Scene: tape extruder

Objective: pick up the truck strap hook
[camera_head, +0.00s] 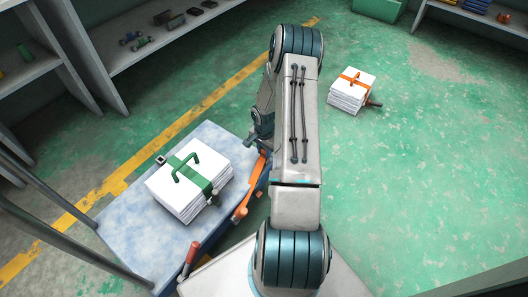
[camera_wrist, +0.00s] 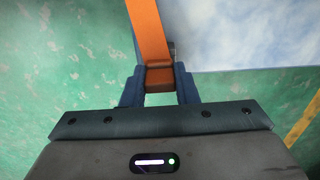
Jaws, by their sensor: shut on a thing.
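The orange truck strap hook (camera_wrist: 149,35) shows in the wrist view as a long flat orange bar between my fingers. My gripper (camera_wrist: 160,76) is shut on its near end, with one dark blue finger on each side. In the head view an orange piece (camera_head: 243,203) runs along the right edge of the blue-grey cart. My gripper is mostly hidden there behind my own arm. The far end of the hook is cut off at the top of the wrist view.
The cart's platform (camera_head: 128,215) carries a white stack with a green strap (camera_head: 190,180). A white stack with an orange strap (camera_head: 352,88) stands on the green floor (camera_head: 430,170). Grey shelves (camera_head: 95,85) line the left. The floor on the right is mostly clear.

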